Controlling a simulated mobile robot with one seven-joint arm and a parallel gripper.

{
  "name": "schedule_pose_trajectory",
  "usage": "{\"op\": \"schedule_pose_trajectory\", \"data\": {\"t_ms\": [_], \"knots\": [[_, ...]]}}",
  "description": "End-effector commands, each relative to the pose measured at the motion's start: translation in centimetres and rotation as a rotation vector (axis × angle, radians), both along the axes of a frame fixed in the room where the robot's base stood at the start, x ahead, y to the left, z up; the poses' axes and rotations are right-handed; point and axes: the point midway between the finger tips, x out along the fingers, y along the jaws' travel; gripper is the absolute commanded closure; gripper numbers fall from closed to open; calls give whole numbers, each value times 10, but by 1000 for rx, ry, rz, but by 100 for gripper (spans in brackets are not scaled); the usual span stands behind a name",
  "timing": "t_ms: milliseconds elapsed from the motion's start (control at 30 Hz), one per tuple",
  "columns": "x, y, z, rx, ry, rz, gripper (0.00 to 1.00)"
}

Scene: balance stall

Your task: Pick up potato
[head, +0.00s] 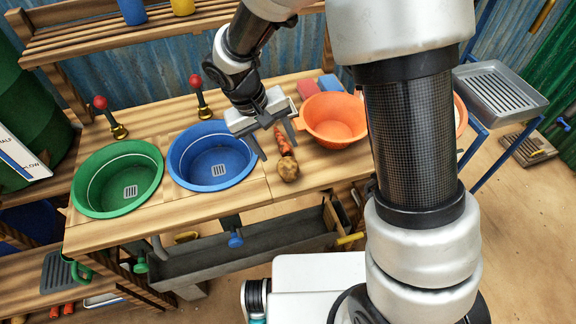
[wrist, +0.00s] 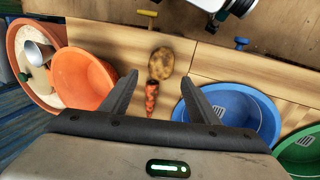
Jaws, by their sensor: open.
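The brown potato (head: 288,168) lies on the wooden counter near its front edge, between the blue basin and the orange bowl. A carrot (head: 282,140) lies just behind it. My gripper (head: 278,152) is open and empty above the counter, over the carrot and behind the potato. In the wrist view the potato (wrist: 156,67) shows beyond the open fingers (wrist: 163,88), and the carrot (wrist: 152,96) shows between them. Nothing hides the potato in the wrist view.
A blue basin (head: 183,165) and a green basin (head: 90,190) are set in the counter on the left. An orange bowl (head: 335,136) stands close on the right. Red-knobbed taps (head: 198,88) rise behind the basins. A grey trough (head: 240,252) lies below the counter's front.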

Motion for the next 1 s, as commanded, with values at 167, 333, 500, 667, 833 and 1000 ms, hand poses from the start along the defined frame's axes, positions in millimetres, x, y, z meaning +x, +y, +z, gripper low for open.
{"op": "schedule_pose_trajectory", "data": {"t_ms": [167,333,500,667,833,1000], "knots": [[2,-9,-30,-1,2,-2,45],[3,-12,-39,0,1,-1,45],[3,-15,-52,-1,3,-1,45],[4,-20,-77,-1,4,-1,45],[6,-24,-89,1,1,0,45],[6,-23,-89,1,0,-1,45]]}}
